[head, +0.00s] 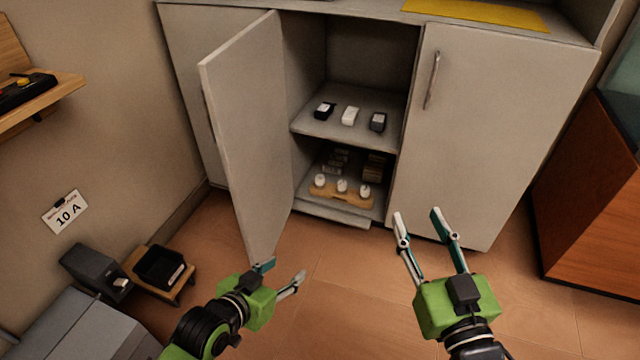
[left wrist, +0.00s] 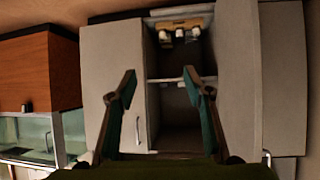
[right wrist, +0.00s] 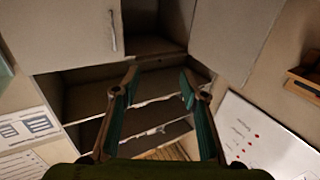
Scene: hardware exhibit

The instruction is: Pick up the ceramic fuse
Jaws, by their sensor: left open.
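Three white ceramic fuses stand on a wooden holder (head: 345,199) on the lowest shelf of the open cabinet: a left one (head: 320,180), a middle one (head: 342,185) and a right one (head: 365,191). They look small and alike, and any markings are too small to read. They also show, upside down, near the top of the left wrist view (left wrist: 180,34). My left gripper (head: 282,270) is open and empty, in front of the cabinet below the open door. My right gripper (head: 417,213) is open and empty in front of the closed right door. Neither touches a fuse.
The open cabinet door (head: 245,130) juts out left of the shelves; the right door (head: 490,130) is closed. A "10 A" sign (head: 66,213) hangs on the left wall.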

